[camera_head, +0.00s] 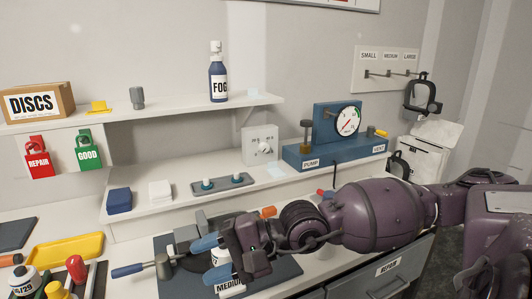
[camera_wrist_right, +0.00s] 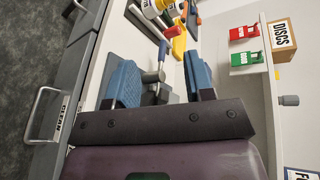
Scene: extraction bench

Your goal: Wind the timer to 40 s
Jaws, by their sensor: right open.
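The timer appears to be the white box (camera_head: 259,146) with a round dial knob (camera_head: 265,147) on the upper shelf step in the head view. Small markings sit around the knob, too small to read. My right gripper (camera_head: 208,258) is well in front of and below it, over the dark mat. Its two blue fingers are apart with nothing seen held between them. The right wrist view shows the same open fingers (camera_wrist_right: 160,78), with a grey metal tool beyond them. The timer is not seen in that view. My left gripper is not in view.
A blue gauge stand (camera_head: 337,125) stands right of the timer. A FOG bottle (camera_head: 218,80) stands on the top shelf.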

